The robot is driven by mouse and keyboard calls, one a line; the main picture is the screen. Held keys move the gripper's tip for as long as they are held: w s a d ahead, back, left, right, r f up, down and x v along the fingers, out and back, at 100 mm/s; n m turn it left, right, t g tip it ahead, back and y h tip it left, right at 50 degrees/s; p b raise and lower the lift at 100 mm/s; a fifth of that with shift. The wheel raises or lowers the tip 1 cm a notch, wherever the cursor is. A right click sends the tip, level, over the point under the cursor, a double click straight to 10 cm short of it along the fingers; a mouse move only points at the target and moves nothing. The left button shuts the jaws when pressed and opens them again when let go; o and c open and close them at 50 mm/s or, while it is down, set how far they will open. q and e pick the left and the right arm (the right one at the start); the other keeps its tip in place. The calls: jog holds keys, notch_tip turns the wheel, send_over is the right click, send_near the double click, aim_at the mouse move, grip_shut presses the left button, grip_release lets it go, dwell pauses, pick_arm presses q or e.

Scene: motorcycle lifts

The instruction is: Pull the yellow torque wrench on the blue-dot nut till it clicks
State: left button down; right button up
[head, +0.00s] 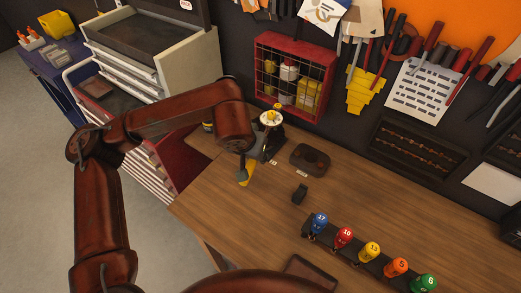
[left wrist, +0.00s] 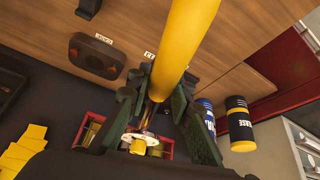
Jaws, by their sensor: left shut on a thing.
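The yellow torque wrench (head: 246,173) shows in the head view as a short yellow piece below my left wrist. In the left wrist view the yellow wrench handle (left wrist: 182,45) runs down between the dark green fingers. My left gripper (left wrist: 160,112) is shut on that handle. Beyond the fingertips is a pale round fixture with a yellow top (left wrist: 140,143); it also shows in the head view on a dark stand at the bench's back edge. I cannot make out the blue-dot nut. My right gripper is not in view.
Several numbered coloured sockets stand in a dark rack (head: 385,262) at the bench's front right. A dark oval tray (head: 310,159) and a small black block (head: 300,193) lie on the wooden bench (head: 232,212). A red wire-front cabinet (head: 293,77) hangs behind. Drawers stand at left.

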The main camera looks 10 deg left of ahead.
pick_arm(q)
jog(key=s+a+r+m+h+p, duration=0.1)
jog(key=s+a+m+p, duration=0.25)
jog(key=a+p, duration=0.6)
jog(key=shift+s+d+f, duration=0.1)
jog(key=shift+d+f, duration=0.05)
jog(key=shift+f, duration=1.3)
jog(key=shift+s+d+f, duration=0.1)
jog(key=shift+d+f, duration=0.05)
jog(key=shift+f, duration=1.3)
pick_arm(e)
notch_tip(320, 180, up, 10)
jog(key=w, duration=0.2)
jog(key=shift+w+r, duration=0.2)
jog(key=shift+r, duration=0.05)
pick_arm(q)
jog(key=shift+b, duration=0.35)
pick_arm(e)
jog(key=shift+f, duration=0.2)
pick_arm(q)
jog(key=shift+f+b, duration=0.1)
jog(key=shift+b, duration=0.25)
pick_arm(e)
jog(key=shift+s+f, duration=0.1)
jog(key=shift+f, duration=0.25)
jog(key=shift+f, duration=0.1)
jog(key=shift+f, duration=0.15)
